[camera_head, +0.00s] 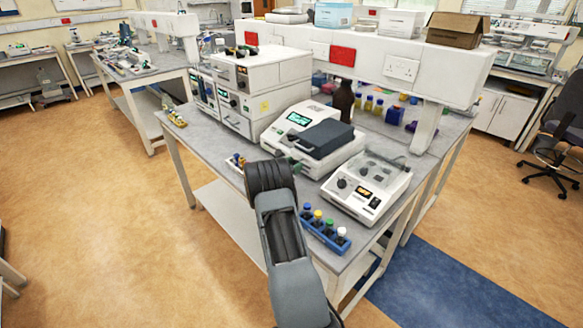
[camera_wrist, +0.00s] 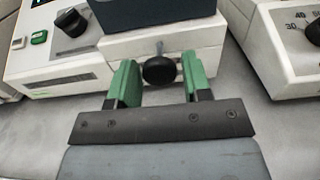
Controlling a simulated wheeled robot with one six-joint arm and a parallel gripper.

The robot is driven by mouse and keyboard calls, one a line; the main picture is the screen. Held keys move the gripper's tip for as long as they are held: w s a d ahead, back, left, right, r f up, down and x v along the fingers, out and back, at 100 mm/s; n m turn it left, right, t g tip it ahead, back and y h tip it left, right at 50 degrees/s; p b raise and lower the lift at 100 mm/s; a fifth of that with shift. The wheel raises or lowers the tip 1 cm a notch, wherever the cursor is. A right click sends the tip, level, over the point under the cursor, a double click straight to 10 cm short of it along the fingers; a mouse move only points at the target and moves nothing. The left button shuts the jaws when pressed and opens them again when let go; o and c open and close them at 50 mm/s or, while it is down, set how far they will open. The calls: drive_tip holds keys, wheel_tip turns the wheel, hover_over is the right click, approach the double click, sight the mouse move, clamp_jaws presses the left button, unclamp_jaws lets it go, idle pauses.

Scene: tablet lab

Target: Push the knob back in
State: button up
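A round black knob (camera_wrist: 160,71) on a thin metal stem stands out from the front of a white bench instrument (camera_wrist: 165,40) in the wrist view. My gripper (camera_wrist: 159,66) is open, with one green finger on each side of the knob and a visible gap to both. I cannot tell whether the knob reaches back between the finger bases. In the head view the instrument (camera_head: 296,121) has a dark lid (camera_head: 323,138) and a lit green display. My arm reaches its front there and hides the knob; little of my gripper shows.
A second white device with dials (camera_head: 366,190) stands close on the right. A blue rack of coloured-capped bottles (camera_head: 325,232) sits at the bench's front edge. Stacked white instruments (camera_head: 260,75) stand on the left, and a dark bottle (camera_head: 343,98) stands behind.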

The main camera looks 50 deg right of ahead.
drive_tip(key=shift+o, duration=1.2)
drive_tip(key=shift+a, duration=0.1)
drive_tip(key=shift+a, duration=0.1)
drive_tip(key=a+b, duration=0.1)
drive_tip(key=a, duration=0.3)
drive_tip(key=a+b, duration=0.1)
drive_tip(key=a, duration=0.4)
drive_tip(key=a+b, duration=0.1)
drive_tip(key=a, duration=0.3)
drive_tip(key=shift+w+a, duration=0.25)
drive_tip(key=shift+a, duration=0.1)
